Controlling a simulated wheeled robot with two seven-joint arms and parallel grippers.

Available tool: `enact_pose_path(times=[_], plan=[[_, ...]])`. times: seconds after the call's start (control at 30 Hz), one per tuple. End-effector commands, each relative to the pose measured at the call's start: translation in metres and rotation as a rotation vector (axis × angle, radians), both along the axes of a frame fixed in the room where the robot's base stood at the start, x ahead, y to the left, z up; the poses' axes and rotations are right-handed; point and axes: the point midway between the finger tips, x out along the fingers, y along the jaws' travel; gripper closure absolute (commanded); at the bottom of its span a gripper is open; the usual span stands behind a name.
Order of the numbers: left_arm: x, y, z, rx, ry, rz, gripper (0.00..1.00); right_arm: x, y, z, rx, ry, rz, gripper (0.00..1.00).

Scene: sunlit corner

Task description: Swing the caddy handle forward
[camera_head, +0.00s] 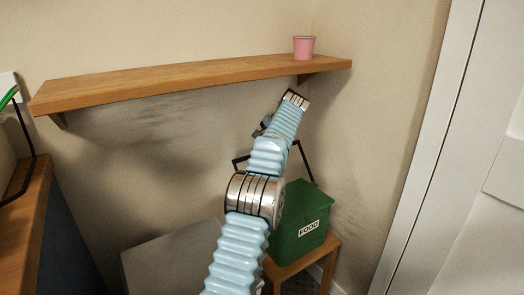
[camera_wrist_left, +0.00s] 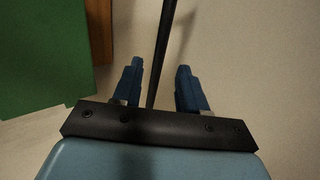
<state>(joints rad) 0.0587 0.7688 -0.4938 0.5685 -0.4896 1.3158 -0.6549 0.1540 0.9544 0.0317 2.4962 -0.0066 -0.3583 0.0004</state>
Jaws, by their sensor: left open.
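The green food caddy (camera_head: 300,232) with its FOOD label stands on a small wooden stool. Its black handle (camera_head: 305,162) rises above the caddy, and my arm hides its middle. In the left wrist view the handle (camera_wrist_left: 163,50) is a dark bar running between the two blue fingers of my left gripper (camera_wrist_left: 158,88). The fingers are apart, with a gap showing on each side of the bar. The caddy (camera_wrist_left: 40,55) fills the upper left there. In the head view my left arm hides most of its own gripper. My right gripper is not in view.
A wooden shelf (camera_head: 190,78) with a pink cup (camera_head: 304,47) on its right end hangs on the wall above. The wooden stool (camera_head: 330,254) stands in the corner. A grey box-like thing (camera_head: 170,255) is left of my arm, and a white door frame (camera_head: 425,150) is at right.

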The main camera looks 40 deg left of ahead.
Motion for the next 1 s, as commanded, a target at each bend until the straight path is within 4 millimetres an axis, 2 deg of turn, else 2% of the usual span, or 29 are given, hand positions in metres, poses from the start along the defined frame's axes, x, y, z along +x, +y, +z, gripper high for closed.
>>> enact_pose_path(times=[0.1, 0.2, 0.6, 0.87, 1.0], plan=[[0.003, 0.012, -0.018, -0.001, 0.002, 0.000, 0.58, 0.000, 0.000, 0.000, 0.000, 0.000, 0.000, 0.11], [0.005, 0.019, -0.027, 0.000, 0.002, 0.000, 0.58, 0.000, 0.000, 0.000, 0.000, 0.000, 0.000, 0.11], [0.007, 0.024, -0.033, 0.000, 0.000, -0.001, 0.58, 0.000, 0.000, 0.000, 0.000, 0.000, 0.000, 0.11], [0.007, 0.024, -0.033, 0.000, -0.001, -0.001, 0.98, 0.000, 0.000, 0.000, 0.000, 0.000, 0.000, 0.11], [0.007, 0.024, -0.033, -0.001, 0.000, -0.001, 1.00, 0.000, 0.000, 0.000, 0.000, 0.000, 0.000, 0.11]])
